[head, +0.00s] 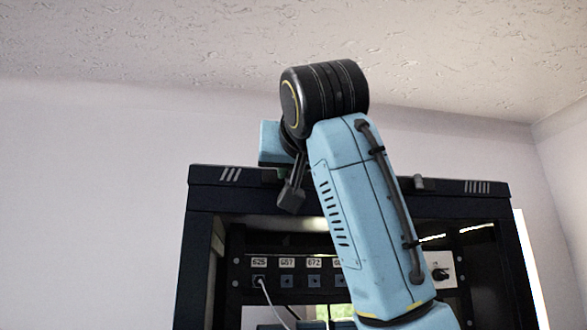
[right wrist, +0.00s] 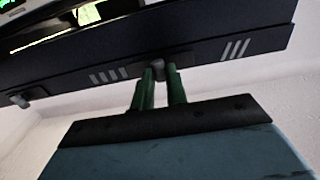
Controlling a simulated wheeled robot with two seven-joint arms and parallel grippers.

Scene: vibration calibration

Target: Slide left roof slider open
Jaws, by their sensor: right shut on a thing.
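The left roof slider is part of the dark top edge of the cabinet. Its small grey handle (right wrist: 158,68) shows in the right wrist view, between two groups of pale stripes. My right gripper (right wrist: 160,78) is shut on this handle with its green fingers on both sides. In the head view my right gripper (head: 283,174) is at the left part of the dark roof edge (head: 210,176), and my blue arm and wrist hide the handle. The other, right handle (head: 418,183) stands free to the right of my arm. My left gripper is not in view.
Below the roof is an open cabinet with a rack panel of labelled sockets (head: 287,282) and a white cable (head: 268,297). A white switch plate (head: 440,270) is at the right. My arm crosses the cabinet's front. Above the roof is free room up to the ceiling.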

